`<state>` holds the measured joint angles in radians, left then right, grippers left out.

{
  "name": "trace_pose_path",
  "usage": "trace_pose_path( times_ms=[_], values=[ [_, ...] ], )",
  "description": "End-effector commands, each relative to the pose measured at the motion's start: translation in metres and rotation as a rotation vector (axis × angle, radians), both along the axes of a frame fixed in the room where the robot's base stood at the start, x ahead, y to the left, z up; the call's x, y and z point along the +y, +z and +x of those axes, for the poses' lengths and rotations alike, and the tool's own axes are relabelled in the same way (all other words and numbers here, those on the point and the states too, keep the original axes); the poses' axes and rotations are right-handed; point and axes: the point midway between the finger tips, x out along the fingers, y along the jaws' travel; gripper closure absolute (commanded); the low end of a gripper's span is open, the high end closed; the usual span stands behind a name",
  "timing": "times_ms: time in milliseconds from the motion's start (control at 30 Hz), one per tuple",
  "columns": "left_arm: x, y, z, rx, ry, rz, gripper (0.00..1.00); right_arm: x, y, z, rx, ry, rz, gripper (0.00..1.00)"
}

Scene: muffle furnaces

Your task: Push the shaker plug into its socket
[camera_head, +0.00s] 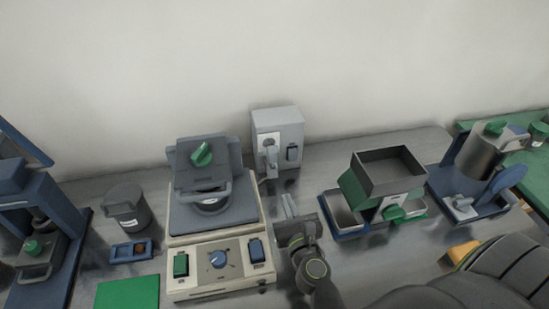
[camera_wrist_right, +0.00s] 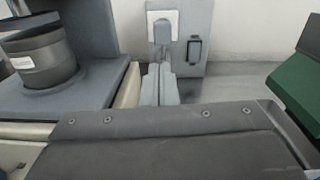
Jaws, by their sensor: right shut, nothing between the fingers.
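The socket is a white plate on the grey wall box (camera_head: 290,124), which stands behind the shaker; the box also shows in the right wrist view (camera_wrist_right: 190,68). The light grey plug (camera_head: 271,158) is at the white plate, and it also shows in the right wrist view (camera_wrist_right: 162,32). I cannot tell how deep it sits. The shaker (camera_head: 218,256) has a cream body with a dark top. My right gripper (camera_head: 289,204) is shut and empty, in front of the box and right of the shaker. In the right wrist view its fingertips (camera_wrist_right: 160,78) appear just below the plug. My left gripper is not in view.
A dark switch (camera_head: 292,152) is on the box, right of the plug. A green and grey hopper device (camera_head: 388,172) stands right of my right gripper. A dark canister (camera_head: 128,208) and a small blue tray (camera_head: 121,253) are left of the shaker. Bare bench lies between box and hopper.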

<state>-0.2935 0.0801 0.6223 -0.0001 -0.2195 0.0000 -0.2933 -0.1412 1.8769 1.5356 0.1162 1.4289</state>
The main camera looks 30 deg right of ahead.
Motion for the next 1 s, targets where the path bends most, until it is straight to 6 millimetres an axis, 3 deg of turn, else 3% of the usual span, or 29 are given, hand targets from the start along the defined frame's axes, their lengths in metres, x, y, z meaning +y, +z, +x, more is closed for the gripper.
trace_pose_path(
  times_ms=[267, 700, 1000],
  values=[
    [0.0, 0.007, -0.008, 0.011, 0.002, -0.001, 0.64, -0.008, -0.001, 0.021, -0.005, -0.024, 0.054, 1.0],
    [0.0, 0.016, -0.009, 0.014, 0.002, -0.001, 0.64, -0.029, -0.001, 0.099, -0.005, -0.023, 0.049, 1.0],
    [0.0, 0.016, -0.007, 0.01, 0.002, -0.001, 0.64, -0.037, -0.003, 0.132, -0.003, -0.024, 0.05, 1.0]
  ],
)
